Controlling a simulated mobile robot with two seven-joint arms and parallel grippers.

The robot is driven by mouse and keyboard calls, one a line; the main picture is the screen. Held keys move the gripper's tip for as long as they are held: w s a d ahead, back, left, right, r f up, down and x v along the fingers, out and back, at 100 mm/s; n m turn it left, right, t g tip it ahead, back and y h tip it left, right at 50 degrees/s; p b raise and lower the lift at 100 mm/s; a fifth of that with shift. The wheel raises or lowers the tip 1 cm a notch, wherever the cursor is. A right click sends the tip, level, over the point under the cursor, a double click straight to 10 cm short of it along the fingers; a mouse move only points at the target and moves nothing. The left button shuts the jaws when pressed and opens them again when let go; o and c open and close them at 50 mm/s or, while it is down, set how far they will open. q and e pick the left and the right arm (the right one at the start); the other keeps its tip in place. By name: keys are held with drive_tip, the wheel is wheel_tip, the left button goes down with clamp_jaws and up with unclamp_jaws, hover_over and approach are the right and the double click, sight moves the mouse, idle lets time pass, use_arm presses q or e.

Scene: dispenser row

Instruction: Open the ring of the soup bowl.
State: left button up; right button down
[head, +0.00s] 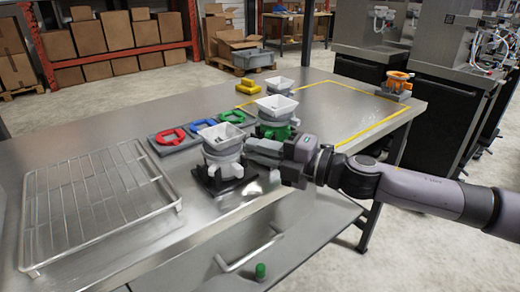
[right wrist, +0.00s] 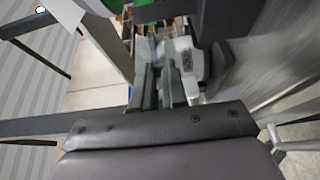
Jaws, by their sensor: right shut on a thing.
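The nearest bowl (head: 221,133) is a white square-rimmed vessel, upright in a light grey ring (head: 222,155) on a black stand (head: 220,181) near the table's front edge. My right gripper (head: 256,151) reaches in from the right and is shut at the right side of this ring. Its fingers hide what they hold, apparently the ring's handle. In the right wrist view, the gripper's fingers (right wrist: 162,85) are close together, with a pale part beside them. Another white bowl (head: 277,106) stands behind on a green ring. My left gripper is not in view.
A wire rack (head: 95,205) lies at the left of the steel table. A third white bowl (head: 279,85), a yellow piece (head: 248,86) and an orange ring (head: 397,80) stand farther back. The yellow-outlined area looks mostly clear.

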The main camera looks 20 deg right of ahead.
drive_tip(key=shift+w+d+r+n+g+y+p, duration=0.15)
drive_tip(key=shift+w+n+g+y+p, duration=0.1)
drive_tip(key=shift+n+g+y+p, duration=0.2)
drive_tip(key=shift+w+n+g+y+p, duration=0.25)
drive_tip(key=shift+g+p, duration=0.15)
drive_tip(key=shift+g, duration=0.05)
drive_tip(key=c, duration=1.5)
unclamp_jaws()
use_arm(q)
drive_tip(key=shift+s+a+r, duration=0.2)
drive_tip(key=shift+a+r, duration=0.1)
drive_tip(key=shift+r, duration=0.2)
use_arm(e)
drive_tip(key=shift+o, duration=0.4)
drive_tip(key=shift+d, duration=0.1)
